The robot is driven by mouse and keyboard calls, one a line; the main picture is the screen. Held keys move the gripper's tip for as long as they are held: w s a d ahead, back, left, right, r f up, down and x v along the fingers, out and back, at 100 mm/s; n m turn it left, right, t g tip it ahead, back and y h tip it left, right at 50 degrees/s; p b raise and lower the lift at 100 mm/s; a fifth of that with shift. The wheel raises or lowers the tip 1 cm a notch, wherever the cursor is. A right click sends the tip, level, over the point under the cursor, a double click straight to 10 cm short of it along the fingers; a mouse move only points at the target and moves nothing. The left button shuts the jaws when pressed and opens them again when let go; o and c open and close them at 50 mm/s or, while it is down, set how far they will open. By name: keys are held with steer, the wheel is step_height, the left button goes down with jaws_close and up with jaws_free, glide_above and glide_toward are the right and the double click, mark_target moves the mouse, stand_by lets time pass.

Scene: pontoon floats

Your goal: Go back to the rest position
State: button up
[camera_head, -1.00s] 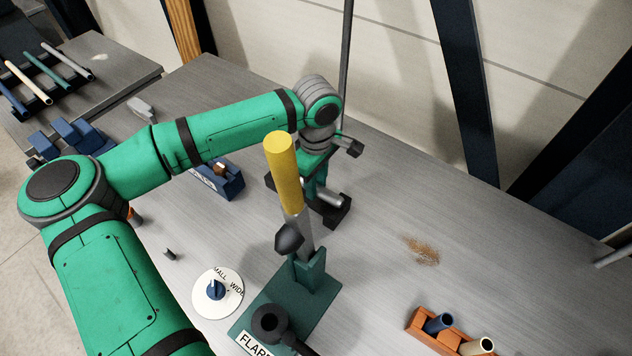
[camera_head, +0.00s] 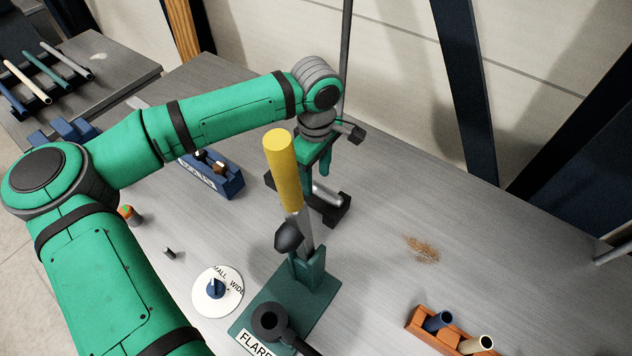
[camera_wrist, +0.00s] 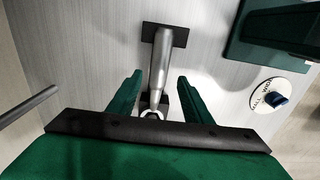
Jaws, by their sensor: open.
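My gripper (camera_head: 313,180) is at the far middle of the bench in the head view, partly behind the yellow-handled lever of the green flaring tool (camera_head: 318,285). In the wrist view my gripper (camera_wrist: 158,92) is open, its two green fingers apart. A silver tube (camera_head: 326,197) rests on a black stand (camera_head: 338,212) below my gripper. In the wrist view the tube (camera_wrist: 161,60) shows between and beyond the fingers. I see no contact between the fingers and the tube.
The yellow handle (camera_head: 283,170) stands tall close in front of my gripper. A white dial (camera_head: 208,303) and a blue bin (camera_head: 226,184) lie to the left. An orange rack (camera_head: 428,333) with tubes is at front right. The bench's right middle is clear except for brown shavings (camera_head: 421,250).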

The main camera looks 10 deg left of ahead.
step_height(320, 180, up, 7)
stand_by(0.3)
